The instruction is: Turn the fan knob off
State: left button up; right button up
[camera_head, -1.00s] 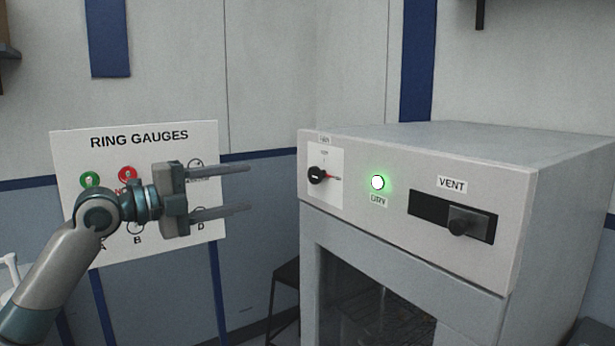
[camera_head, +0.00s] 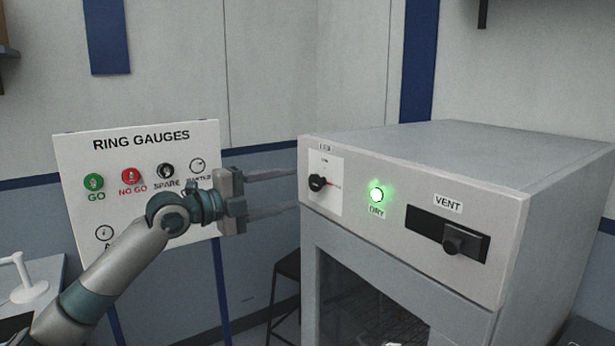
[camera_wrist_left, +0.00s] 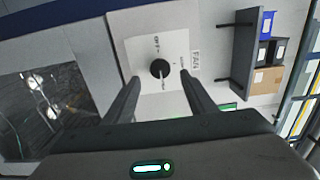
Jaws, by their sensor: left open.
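In the head view the pointer is toward the right. The knob (camera_wrist_left: 160,68) also shows in the left wrist view, on its plate marked FAN and OFF. My left gripper (camera_head: 297,191) is open and empty, its fingers pointing at the panel's left edge. In the wrist view the knob appears between and beyond the two fingertips, apart from them. My right gripper is not in view.
The cabinet (camera_head: 460,160) also bears a lit green DRY button (camera_head: 376,194) and a VENT slider (camera_head: 455,240). A RING GAUGES board (camera_head: 130,215) stands behind my left arm. A dark stool (camera_head: 287,270) is beside the cabinet.

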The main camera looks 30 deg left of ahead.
aim_at(313, 184)
pick_arm(q)
jog(key=p+x, duration=0.2)
jog(key=x, duration=0.2)
jog(key=shift+w+d+r, duration=0.15)
jog(key=shift+w, duration=0.15)
jog(key=shift+p+x, duration=0.6)
jog(key=shift+x, duration=0.25)
jog(key=c, duration=1)
